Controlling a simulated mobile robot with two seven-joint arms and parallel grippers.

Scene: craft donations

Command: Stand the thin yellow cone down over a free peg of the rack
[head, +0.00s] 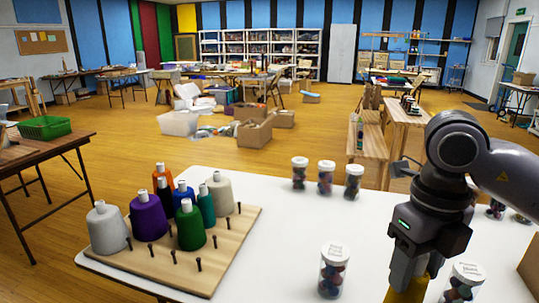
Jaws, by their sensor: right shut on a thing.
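The rack (205,287) is a light wooden board with dark pegs at the left of the white table. Several cones stand on it, among them a white one (107,228), a purple one (149,217), a green one (190,228) and a beige one (221,195). Several pegs along its front and right are bare. My right gripper (408,262) points down at the lower right, well apart from the rack. It is shut on the yellow cone (405,288), whose lower part is cut off by the picture's bottom edge. My left gripper is not in view.
Lidded jars stand on the white table (265,262): one (333,270) between rack and gripper, one (464,283) just right of the gripper, and a row including this jar (325,177) behind. The table between the rack and the nearest jar is clear.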

